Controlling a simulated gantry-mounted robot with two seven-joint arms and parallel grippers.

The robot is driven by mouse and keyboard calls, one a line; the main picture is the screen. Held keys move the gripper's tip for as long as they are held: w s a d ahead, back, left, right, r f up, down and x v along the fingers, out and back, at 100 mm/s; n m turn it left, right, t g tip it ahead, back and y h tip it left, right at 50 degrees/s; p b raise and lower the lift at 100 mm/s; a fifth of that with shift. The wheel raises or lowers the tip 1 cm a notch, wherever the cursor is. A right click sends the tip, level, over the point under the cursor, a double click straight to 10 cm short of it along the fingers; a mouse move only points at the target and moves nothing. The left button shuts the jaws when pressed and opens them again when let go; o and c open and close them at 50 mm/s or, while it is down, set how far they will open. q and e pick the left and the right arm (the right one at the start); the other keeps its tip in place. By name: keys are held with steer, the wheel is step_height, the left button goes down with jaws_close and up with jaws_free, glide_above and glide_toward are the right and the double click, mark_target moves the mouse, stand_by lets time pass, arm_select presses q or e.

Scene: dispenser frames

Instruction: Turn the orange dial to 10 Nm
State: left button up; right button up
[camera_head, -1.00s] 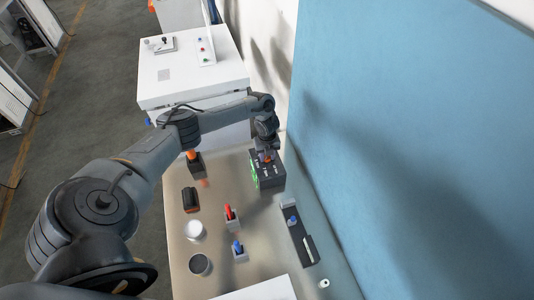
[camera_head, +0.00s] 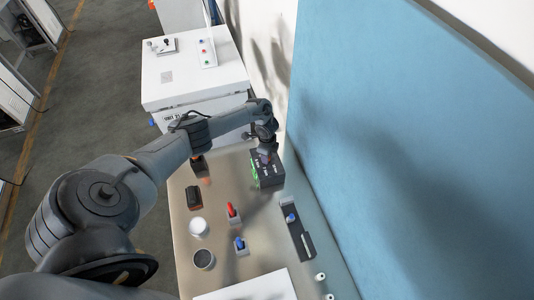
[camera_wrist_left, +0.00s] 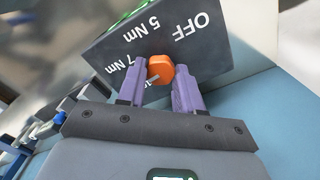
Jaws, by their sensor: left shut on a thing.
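The orange dial (camera_wrist_left: 160,69) sits on the face of a dark grey box, seen in the left wrist view (camera_wrist_left: 205,58) and at the far end of the table in the head view (camera_head: 269,176). White labels on it read OFF, 5 Nm and 7 Nm; another label near the fingers is partly hidden. My left gripper (camera_wrist_left: 161,77) has its two purple fingers shut on the dial, one on each side. In the head view my left gripper (camera_head: 266,152) is over the box and mostly hides the dial. I cannot tell which label the dial points to. My right gripper is not in view.
The metal table (camera_head: 215,183) carries a red switch (camera_head: 232,211), a blue switch (camera_head: 240,245), a white round part (camera_head: 198,227) and a dark cup (camera_head: 204,259). A black holder (camera_head: 299,236) lies at the right. A blue wall (camera_head: 390,150) stands beside the table.

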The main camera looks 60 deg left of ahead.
arm_select(q)
steer(key=n+p, duration=0.1)
steer(key=n, duration=0.2)
steer(key=shift+r+n+p, duration=0.15)
steer(key=shift+n+p, duration=0.15)
steer(key=shift+n, duration=0.6)
steer(key=o, duration=1)
steer(key=shift+o, duration=0.2)
step_height(320, 180, up, 11)
steer(key=shift+f, duration=0.2)
